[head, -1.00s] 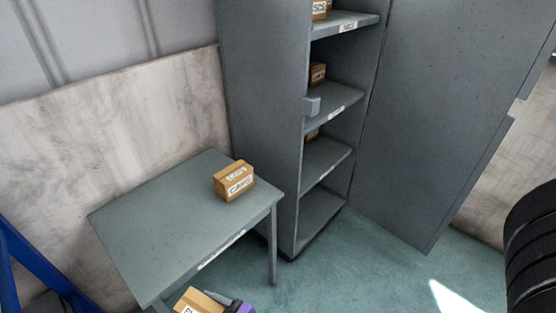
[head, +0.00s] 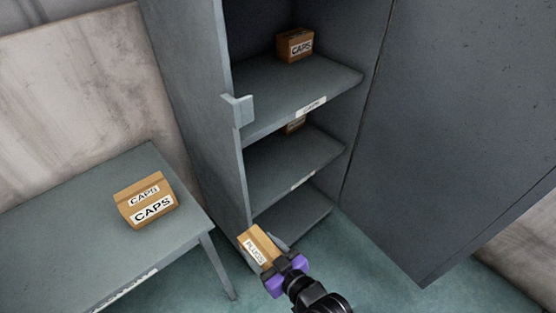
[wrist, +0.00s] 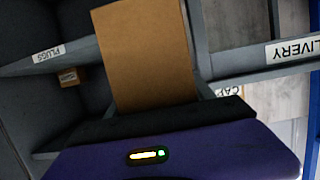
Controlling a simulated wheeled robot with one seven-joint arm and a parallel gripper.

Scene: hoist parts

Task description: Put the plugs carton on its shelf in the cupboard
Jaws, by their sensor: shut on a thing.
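The plugs carton (head: 255,246), a brown box with a white PLUGS label, is held in my gripper (head: 273,255) in front of the cupboard's lower shelves. In the wrist view the carton (wrist: 145,55) fills the upper middle, with my purple gripper body below it; the gripper is shut on it. The cupboard (head: 185,90) stands open. In the wrist view a shelf edge at left bears a PLUGS label (wrist: 48,53). In the head view the shelf labels are too small to read surely.
A CAPS carton (head: 147,203) sits on the grey table (head: 60,235) at left. Another CAPS carton (head: 294,46) is on an upper shelf, and a partly hidden carton (head: 295,126) is on the shelf below. The cupboard door (head: 450,130) is open at right. A latch (head: 238,110) juts from the left edge.

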